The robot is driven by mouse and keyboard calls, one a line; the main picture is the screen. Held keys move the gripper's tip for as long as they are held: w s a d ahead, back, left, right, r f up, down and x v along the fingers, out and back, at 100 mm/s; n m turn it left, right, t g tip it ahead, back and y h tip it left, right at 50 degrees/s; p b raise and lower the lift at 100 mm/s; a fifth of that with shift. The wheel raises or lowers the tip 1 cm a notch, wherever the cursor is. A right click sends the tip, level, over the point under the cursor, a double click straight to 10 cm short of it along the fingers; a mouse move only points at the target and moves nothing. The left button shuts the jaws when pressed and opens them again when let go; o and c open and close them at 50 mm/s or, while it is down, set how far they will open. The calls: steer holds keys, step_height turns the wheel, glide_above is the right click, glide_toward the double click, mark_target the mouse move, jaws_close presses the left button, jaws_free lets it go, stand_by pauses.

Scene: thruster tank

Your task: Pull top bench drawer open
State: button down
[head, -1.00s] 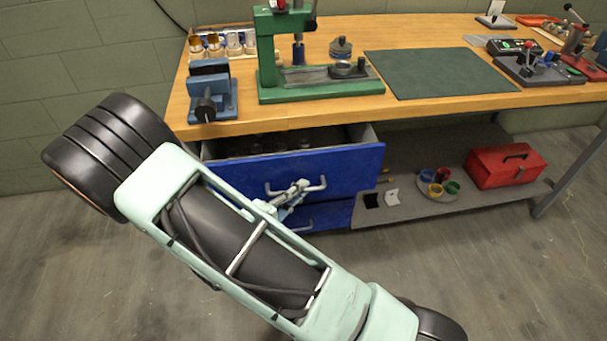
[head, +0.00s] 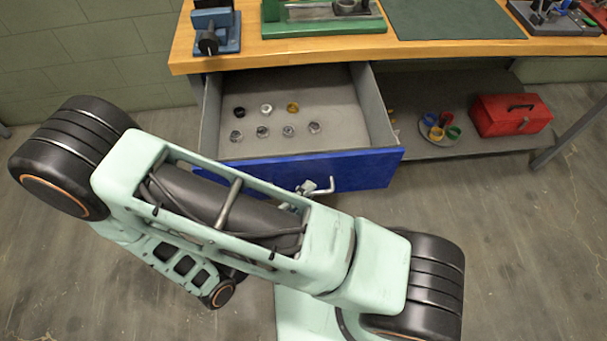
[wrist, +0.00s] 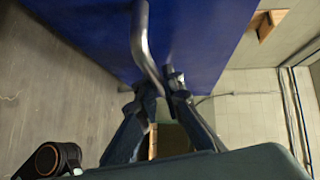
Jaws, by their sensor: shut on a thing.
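The top bench drawer (head: 365,170) has a blue front and stands pulled well out from under the wooden bench. Its grey interior shows from above, with several small round parts (head: 265,130) on its floor. A metal bar handle (head: 322,189) is on the front. In the wrist view the handle (wrist: 143,45) runs down between the fingers of my gripper (wrist: 163,88), against the blue front (wrist: 85,28). My gripper is shut on the handle. In the head view my arm covers the left part of the front and most of the gripper.
The wooden bench top (head: 290,50) carries a blue vise (head: 214,30), a green press base (head: 320,22) and a green mat (head: 455,18). The floor at the right is clear.

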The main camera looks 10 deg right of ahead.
steer(key=shift+s, duration=0.45)
steer(key=c, duration=2.1)
jaws_free()
steer(key=v, duration=1.2)
